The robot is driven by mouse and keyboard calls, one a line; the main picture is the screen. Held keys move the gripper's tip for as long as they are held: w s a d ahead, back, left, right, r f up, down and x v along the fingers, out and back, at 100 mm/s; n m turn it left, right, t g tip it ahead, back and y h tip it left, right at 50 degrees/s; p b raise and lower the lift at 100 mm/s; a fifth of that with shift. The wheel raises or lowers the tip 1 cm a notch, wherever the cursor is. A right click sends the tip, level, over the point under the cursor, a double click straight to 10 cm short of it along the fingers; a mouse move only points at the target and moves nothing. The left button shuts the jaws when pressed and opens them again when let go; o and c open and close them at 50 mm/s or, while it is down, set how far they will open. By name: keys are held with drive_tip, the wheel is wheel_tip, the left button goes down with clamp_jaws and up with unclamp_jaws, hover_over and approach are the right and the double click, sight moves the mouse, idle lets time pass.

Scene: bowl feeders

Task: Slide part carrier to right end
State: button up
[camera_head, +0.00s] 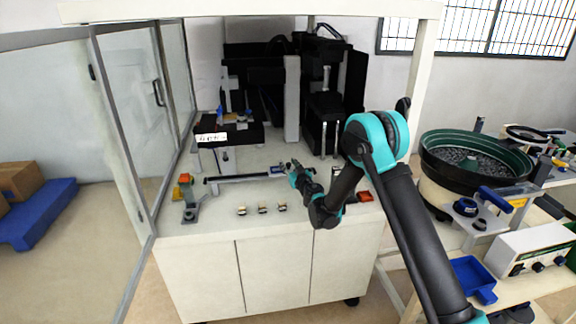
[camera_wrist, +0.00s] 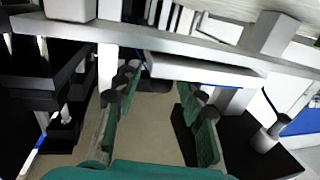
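A slim rail (camera_head: 240,178) runs left to right across the white cabinet top in the head view. A small grey and blue block (camera_head: 278,170), which looks like the part carrier, sits near the rail's right end. My gripper (camera_head: 294,167) is just right of this block, low over the cabinet top. In the wrist view my gripper (camera_wrist: 157,84) has its two green fingers spread apart, with no object clearly held between them. A pale plate with a blue edge (camera_wrist: 205,72) lies just beyond the fingertips. I cannot tell whether the fingers touch it.
Dark machinery (camera_head: 325,110) stands behind the rail. A black platform (camera_head: 228,135) is at the back left. Red buttons sit at the left (camera_head: 185,179) and right (camera_head: 365,197). Several small knobs line the front. A bowl feeder (camera_head: 475,160) stands right. A glass door (camera_head: 130,100) hangs open left.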

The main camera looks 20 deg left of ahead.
clamp_jaws()
drive_tip(key=w+d, duration=0.1)
drive_tip(key=d, duration=0.1)
drive_tip(key=w+d, duration=0.2)
drive_tip(key=d, duration=0.1)
drive_tip(key=shift+w+d, duration=0.2)
drive_tip(key=shift+d, duration=0.1)
drive_tip(key=shift+o, duration=1)
unclamp_jaws()
drive_tip(key=shift+w+d, duration=0.1)
drive_tip(key=shift+d, duration=0.05)
drive_tip(key=v, duration=0.7)
drive_tip(key=shift+s+d, duration=0.1)
drive_tip(key=shift+s, duration=0.15)
